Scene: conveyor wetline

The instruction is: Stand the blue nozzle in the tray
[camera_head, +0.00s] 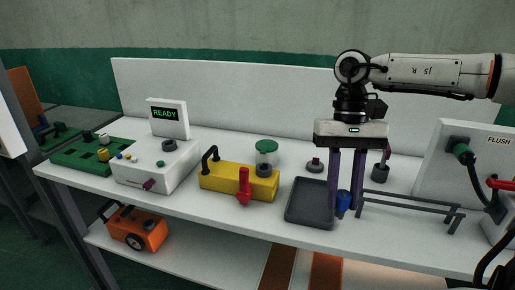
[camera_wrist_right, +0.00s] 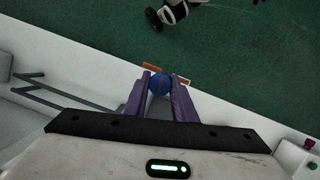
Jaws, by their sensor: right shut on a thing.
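The blue nozzle (camera_head: 343,203) is between the purple fingertips of my right gripper (camera_head: 344,206), which is shut on it and points straight down. In the right wrist view the nozzle shows as a round blue end (camera_wrist_right: 159,84) between the fingers (camera_wrist_right: 160,82). The dark grey tray (camera_head: 308,202) lies on the white bench just left of the nozzle, and no object shows in it. The nozzle appears at or beside the tray's right edge; its height above the bench is hard to tell. My left gripper is not in view.
A low grey rail rack (camera_head: 410,204) stands just right of the nozzle. A yellow block with a red handle (camera_head: 240,182) is left of the tray. A dark round part (camera_head: 315,166) sits behind the tray. The FLUSH panel (camera_head: 464,165) stands at the right.

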